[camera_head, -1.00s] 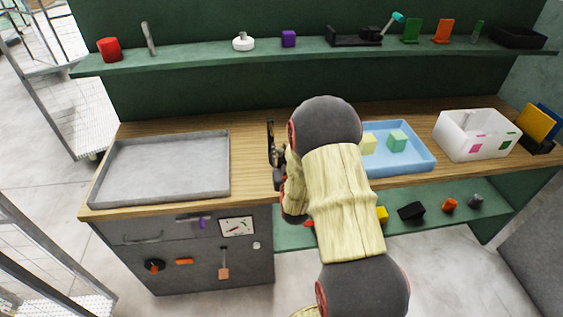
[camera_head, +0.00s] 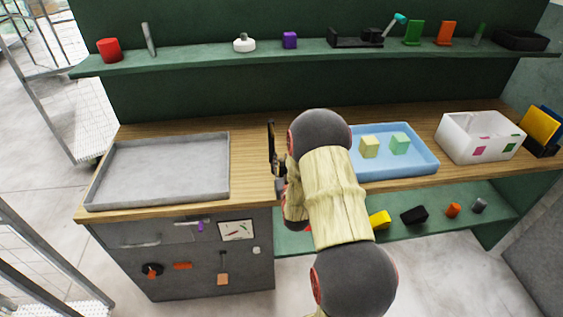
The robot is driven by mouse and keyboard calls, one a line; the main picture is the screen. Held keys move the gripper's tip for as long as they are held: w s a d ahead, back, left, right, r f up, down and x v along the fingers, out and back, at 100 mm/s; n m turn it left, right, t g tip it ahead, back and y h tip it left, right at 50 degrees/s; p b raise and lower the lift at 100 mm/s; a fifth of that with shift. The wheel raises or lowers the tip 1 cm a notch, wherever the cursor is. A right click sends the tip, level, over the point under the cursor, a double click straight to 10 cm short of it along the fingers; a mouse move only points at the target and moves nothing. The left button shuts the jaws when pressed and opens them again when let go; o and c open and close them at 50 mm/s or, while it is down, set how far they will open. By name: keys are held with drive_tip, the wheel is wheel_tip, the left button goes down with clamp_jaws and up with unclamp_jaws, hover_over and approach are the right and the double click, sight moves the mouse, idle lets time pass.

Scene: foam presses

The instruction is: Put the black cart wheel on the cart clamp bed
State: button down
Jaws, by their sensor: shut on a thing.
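My gripper (camera_head: 279,174) is low over the wooden bench, just right of the grey tray, mostly hidden behind my own arm. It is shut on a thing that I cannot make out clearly. A thin dark upright shape (camera_head: 271,142) shows at the gripper; I cannot tell whether it is a finger, the black cart wheel seen edge-on or a fixture. A black fixture with a cyan-handled lever (camera_head: 357,39) stands on the upper shelf and may be the cart clamp bed; I cannot be sure.
The grey tray (camera_head: 222,190) at left is empty. A blue tray (camera_head: 425,168) holds a yellow and a green block. A white bin (camera_head: 480,140) stands right of it. The upper shelf (camera_head: 200,58) and lower shelf (camera_head: 475,230) carry small items. Bare bench lies beside the grey tray.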

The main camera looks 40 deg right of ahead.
drive_tip(key=c, duration=1.6)
unclamp_jaws()
drive_tip(key=shift+c, duration=0.2)
